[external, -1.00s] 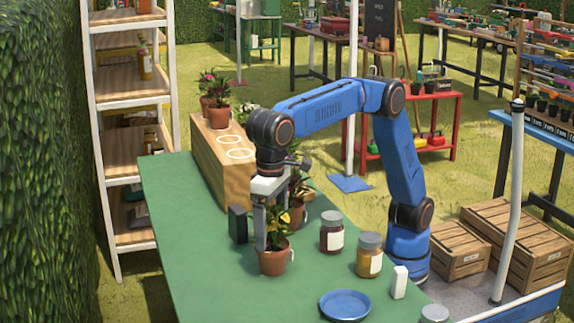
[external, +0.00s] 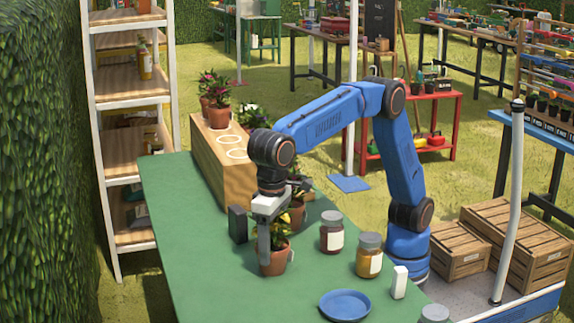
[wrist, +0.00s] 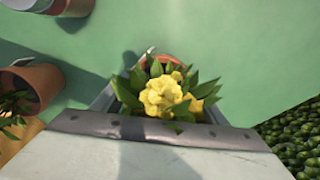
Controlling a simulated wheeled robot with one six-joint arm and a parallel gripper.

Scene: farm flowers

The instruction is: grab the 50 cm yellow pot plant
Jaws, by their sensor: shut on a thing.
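The yellow-flowered plant in a terracotta pot (external: 274,264) stands upright on the green table (external: 215,275). Its yellow blooms (wrist: 165,96) and green leaves fill the middle of the wrist view, with part of the pot rim behind them. My gripper (external: 267,256) points straight down over the plant and is shut on its pot. One finger shows against the pot's left front side; the other is hidden in the external view. The pot's base seems to rest on the table.
Another potted plant (external: 297,213) stands close behind. A dark jar (external: 331,238), an amber jar (external: 369,262), a white block (external: 399,283) and a blue plate (external: 345,305) are to the right. A wooden stand (external: 205,160) with pots is at the back. The table's left is clear.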

